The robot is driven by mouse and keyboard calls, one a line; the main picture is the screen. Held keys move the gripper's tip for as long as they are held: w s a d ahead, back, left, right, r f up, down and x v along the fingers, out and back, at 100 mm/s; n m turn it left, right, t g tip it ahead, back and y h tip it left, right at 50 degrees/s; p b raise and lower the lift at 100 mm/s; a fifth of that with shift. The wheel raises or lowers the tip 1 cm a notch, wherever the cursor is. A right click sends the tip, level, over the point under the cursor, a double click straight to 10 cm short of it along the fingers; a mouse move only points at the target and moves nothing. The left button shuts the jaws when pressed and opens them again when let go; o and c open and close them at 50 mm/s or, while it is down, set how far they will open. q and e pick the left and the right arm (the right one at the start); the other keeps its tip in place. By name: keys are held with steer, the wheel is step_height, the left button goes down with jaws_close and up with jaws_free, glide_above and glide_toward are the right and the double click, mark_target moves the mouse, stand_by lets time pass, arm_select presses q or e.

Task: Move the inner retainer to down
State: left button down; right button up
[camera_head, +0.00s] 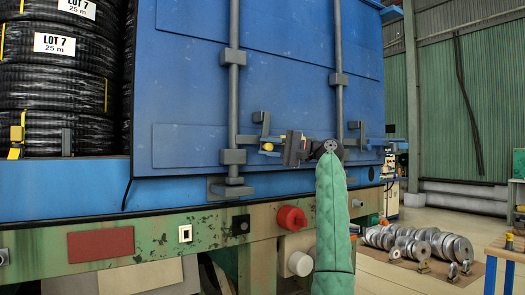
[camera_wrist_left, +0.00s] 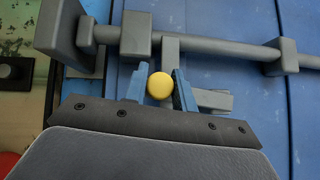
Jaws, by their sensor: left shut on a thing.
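The blue container door (camera_head: 285,85) is shut and carries two upright grey lock rods. Beside the left, inner rod (camera_head: 234,95) a small grey bracket holds the inner retainer, whose yellow round end (camera_head: 267,147) shows. My left gripper (camera_head: 270,147) reaches it from the right, with its blue fingertips on either side. In the left wrist view the yellow end (camera_wrist_left: 160,86) sits between the two blue fingers (camera_wrist_left: 159,88), which are shut on it. The rest of the retainer is partly hidden. My right gripper is not in view.
The right lock rod (camera_head: 339,100) stands close behind my arm. Black hose coils (camera_head: 55,90) are stacked in the open left bay. A red round fitting (camera_head: 291,218) sticks out from the green sill (camera_head: 150,240) below. Metal discs (camera_head: 420,245) lie on the floor at right.

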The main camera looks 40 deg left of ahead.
arm_select(q)
steer(key=shift+w+d+f+n+h, duration=0.15)
steer(key=shift+w+d+n+h, duration=0.15)
steer(key=shift+w+n+h, duration=0.35)
steer(key=shift+w, duration=0.1)
steer(key=c, duration=1.2)
jaws_free()
steer(key=shift+t, duration=0.3)
steer(key=shift+d, duration=0.15)
steer(key=v, duration=0.7)
steer(key=shift+w+d, duration=0.25)
